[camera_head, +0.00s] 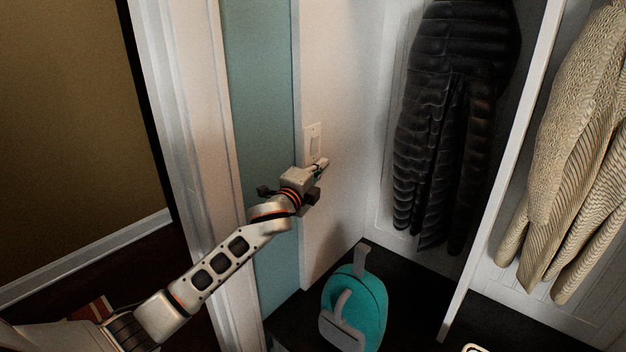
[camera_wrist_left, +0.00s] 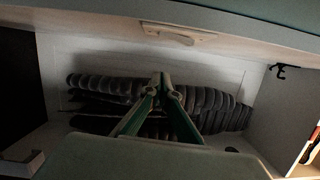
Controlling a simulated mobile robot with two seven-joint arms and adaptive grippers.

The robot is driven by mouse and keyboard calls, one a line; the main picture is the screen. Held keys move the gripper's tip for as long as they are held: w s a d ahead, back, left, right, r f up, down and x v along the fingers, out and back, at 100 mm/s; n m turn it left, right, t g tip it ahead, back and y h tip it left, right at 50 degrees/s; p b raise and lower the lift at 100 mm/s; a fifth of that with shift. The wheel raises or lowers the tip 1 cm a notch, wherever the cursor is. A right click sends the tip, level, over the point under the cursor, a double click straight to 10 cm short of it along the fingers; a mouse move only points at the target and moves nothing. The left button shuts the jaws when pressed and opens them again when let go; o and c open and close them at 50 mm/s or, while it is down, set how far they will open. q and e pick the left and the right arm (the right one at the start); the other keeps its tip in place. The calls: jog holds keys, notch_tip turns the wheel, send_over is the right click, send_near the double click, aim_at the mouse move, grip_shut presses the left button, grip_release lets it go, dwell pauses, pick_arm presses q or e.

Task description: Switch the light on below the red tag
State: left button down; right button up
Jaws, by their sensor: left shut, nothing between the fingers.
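A pale light switch (camera_head: 313,142) with a rocker is on the white panel right of the teal wall strip. It also shows near the top of the left wrist view (camera_wrist_left: 178,33). My left gripper (camera_head: 322,163) is shut and empty, its tips close to the switch's lower edge in the head view. In the left wrist view its fingertips (camera_wrist_left: 161,80) meet and appear below the switch plate. I cannot tell whether they touch it. I cannot make out a red tag near the switch. My right gripper is not in view.
A dark puffy jacket (camera_head: 450,120) and a beige knit garment (camera_head: 575,150) hang in the cubbies on the right. A teal bag (camera_head: 368,295) stands on the dark bench below the switch. A white door frame (camera_head: 190,110) is on the left.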

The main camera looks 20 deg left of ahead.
pick_arm(q)
jog(key=s+a, duration=0.1)
jog(key=s, duration=0.5)
jog(key=shift+s+f, duration=0.2)
jog(key=shift+s, duration=0.15)
jog(key=shift+a, duration=0.1)
